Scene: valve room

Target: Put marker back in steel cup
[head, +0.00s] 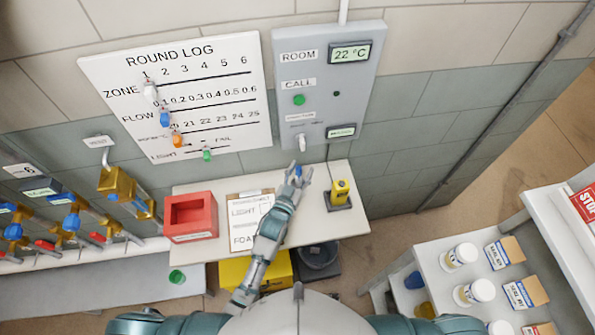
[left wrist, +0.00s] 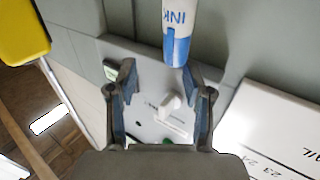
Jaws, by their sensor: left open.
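My left gripper (head: 296,173) is over the back of the desk, close to the wall panel. In the left wrist view my left gripper (left wrist: 158,72) has its two fingers apart. A white marker with a blue end and the letters INK (left wrist: 177,30) comes down from the top edge there. Its blue end is near the right-hand fingertip; I cannot tell whether they touch. In the head view only a small blue spot shows at the fingertips. I cannot make out the steel cup in either view. My right gripper is not in view.
The desk (head: 350,222) holds a red box (head: 190,232), a clipboard (head: 242,212) under my arm and a yellow device (head: 340,190). A grey panel (head: 318,85) and the round log board (head: 215,65) hang behind. A shelf unit with jars (head: 459,256) stands at right.

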